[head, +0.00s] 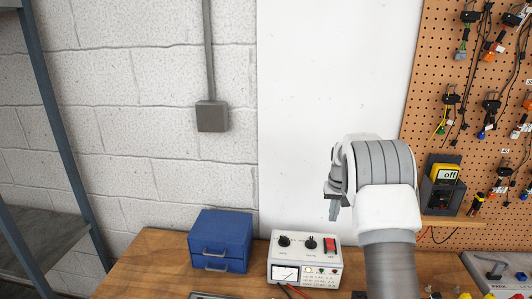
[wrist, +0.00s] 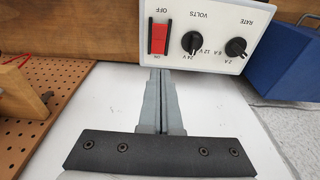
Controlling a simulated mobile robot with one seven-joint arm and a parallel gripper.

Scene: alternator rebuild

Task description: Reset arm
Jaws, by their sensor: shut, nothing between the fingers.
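My gripper (head: 333,212) is raised in front of the white wall panel, above the workbench and to the upper right of the charger. In the wrist view, my gripper (wrist: 160,72) has its two grey fingers together, with nothing between them. Its fingertips overlap the lower edge of the white charger (wrist: 215,42) in that picture, where the charger appears upside down. The charger (head: 305,257) stands on the bench in the head view, with a meter, two black knobs and a red switch.
A blue drawer box (head: 220,240) stands left of the charger on the wooden workbench (head: 150,265). A pegboard (head: 440,80) with hanging leads is at the right. A yellow multimeter (head: 445,174) rests on a small shelf. Metal shelving (head: 50,120) stands at the far left.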

